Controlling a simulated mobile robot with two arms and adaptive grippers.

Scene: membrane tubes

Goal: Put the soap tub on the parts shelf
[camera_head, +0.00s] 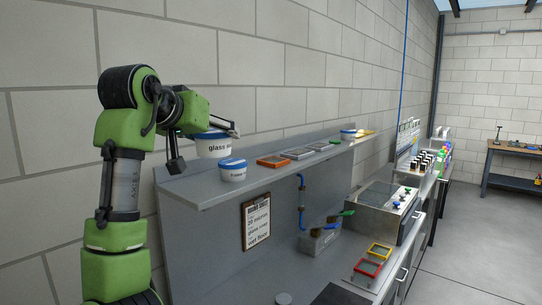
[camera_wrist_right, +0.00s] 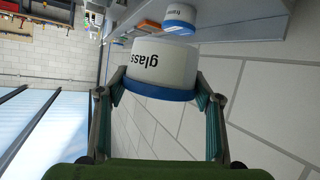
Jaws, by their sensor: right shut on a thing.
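A white tub (camera_head: 213,147) with a blue lid, its label beginning "glass", is at the left end of the grey wall shelf (camera_head: 190,191). My right gripper (camera_head: 179,150) reaches it from the left and is shut on it. In the right wrist view the tub (camera_wrist_right: 152,65) appears upside down, with its blue lid between the fingertips (camera_wrist_right: 160,90). I cannot tell whether its base touches the shelf. A smaller white tub with a blue lid (camera_head: 232,172) stands just right of it on the shelf and also shows in the wrist view (camera_wrist_right: 180,17). My left gripper is not in view.
Orange, grey and green frames (camera_head: 273,161) lie along the shelf, with another blue-lidded tub (camera_head: 348,134) farther along. Below are a clipboard (camera_head: 256,221), a grey machine (camera_head: 385,208) and coloured frames (camera_head: 367,267). The shelf's front left part is bare.

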